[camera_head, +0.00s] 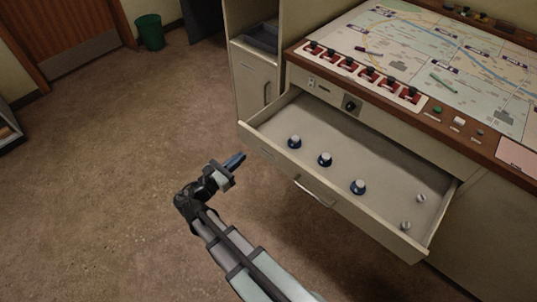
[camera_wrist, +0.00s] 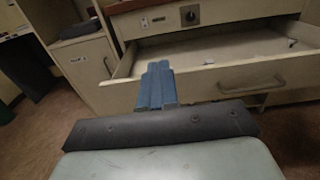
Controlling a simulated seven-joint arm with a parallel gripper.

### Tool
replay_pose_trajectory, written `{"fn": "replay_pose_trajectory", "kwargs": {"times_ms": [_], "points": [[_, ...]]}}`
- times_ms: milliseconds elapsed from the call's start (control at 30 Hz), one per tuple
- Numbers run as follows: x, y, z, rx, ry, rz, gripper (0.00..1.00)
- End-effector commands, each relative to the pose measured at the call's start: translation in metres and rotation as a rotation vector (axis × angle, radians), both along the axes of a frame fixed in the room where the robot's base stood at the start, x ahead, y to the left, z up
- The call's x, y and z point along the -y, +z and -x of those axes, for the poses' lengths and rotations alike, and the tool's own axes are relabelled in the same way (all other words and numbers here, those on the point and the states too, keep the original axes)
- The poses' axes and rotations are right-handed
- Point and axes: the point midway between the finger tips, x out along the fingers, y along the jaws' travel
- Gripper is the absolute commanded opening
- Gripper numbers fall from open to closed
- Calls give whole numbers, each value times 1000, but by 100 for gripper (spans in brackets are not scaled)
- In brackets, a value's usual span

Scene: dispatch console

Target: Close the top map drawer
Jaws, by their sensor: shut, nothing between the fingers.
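The map drawer (camera_head: 345,170) under the console is pulled well out. Three dark blue knobs with pale tops and two small pale pieces sit inside it. Its front carries a bar handle (camera_head: 314,191), which also shows in the wrist view (camera_wrist: 252,86). My gripper (camera_head: 236,160) is shut and empty, to the left of the drawer front and apart from it. In the wrist view my blue fingers (camera_wrist: 157,85) are together, overlapping the left part of the drawer front (camera_wrist: 215,83) in the picture.
The console top (camera_head: 440,60) has a map, a row of red switches and a wooden edge. A cabinet with a door (camera_head: 252,88) stands left of the drawer. A green bin (camera_head: 150,32) is far off by a wooden door. The carpet (camera_head: 110,160) to the left is clear.

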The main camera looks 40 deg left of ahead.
Motion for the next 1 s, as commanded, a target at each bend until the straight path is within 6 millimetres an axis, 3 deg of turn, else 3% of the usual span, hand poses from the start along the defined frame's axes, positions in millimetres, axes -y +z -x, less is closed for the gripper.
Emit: {"fn": "replay_pose_trajectory", "kwargs": {"times_ms": [33, 300, 500, 767, 1000], "points": [[0, -14, -2, -4, -5, 6, 0], [0, -70, -3, -6, -7, 6, 0], [1, -104, -4, -7, -8, 6, 0], [2, -112, -13, -7, -9, 2, 0], [2, -112, -49, -7, -11, 3, 0]]}}
